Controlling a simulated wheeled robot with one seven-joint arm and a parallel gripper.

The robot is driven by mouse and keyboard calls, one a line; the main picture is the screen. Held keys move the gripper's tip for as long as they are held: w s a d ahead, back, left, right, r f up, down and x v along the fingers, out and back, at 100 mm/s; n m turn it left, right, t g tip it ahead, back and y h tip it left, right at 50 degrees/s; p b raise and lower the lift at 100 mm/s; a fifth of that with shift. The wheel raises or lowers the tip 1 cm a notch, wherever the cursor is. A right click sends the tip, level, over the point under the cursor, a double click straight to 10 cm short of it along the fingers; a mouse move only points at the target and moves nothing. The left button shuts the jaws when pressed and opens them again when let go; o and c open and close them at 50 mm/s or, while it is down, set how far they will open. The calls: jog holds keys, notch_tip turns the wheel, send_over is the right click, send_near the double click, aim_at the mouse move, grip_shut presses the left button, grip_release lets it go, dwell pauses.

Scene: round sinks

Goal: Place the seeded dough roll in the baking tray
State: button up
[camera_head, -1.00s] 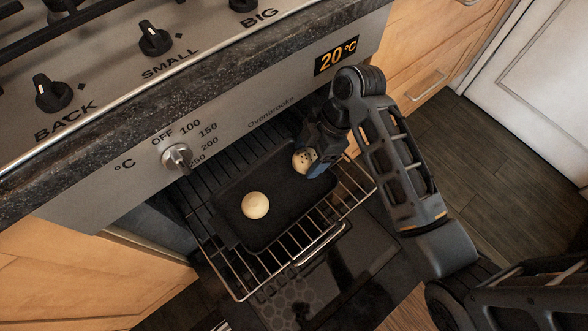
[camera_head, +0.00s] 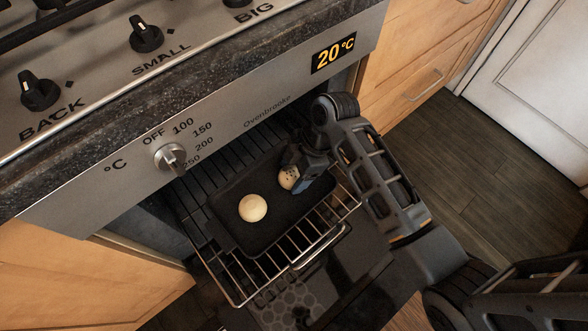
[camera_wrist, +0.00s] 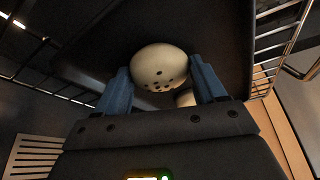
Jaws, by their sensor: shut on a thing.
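The seeded dough roll (camera_head: 288,178) is pale and round with dark specks. My gripper (camera_head: 298,176) is shut on it, over the right part of the black baking tray (camera_head: 268,232). In the wrist view the roll (camera_wrist: 160,66) sits between the two blue fingers of my gripper (camera_wrist: 162,82), with the dark tray (camera_wrist: 222,32) beyond it. A plain dough roll (camera_head: 253,208) lies in the left part of the tray. Part of it shows behind the seeded roll in the wrist view (camera_wrist: 186,99). I cannot tell whether the seeded roll touches the tray floor.
The tray rests on a pulled-out wire oven rack (camera_head: 302,252), above the open oven door (camera_head: 345,262). The oven front with its knob (camera_head: 170,157) and 20 °C display (camera_head: 333,54) stands just behind. Wooden cabinets (camera_head: 420,65) flank it. Floor is free at the right.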

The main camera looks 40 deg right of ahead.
jog(key=o, duration=1.2)
jog(key=shift+c, duration=0.2)
jog(key=p+v, duration=0.1)
jog(key=v, duration=0.6)
jog(key=shift+r+p, duration=0.35)
jog(key=shift+p, duration=0.05)
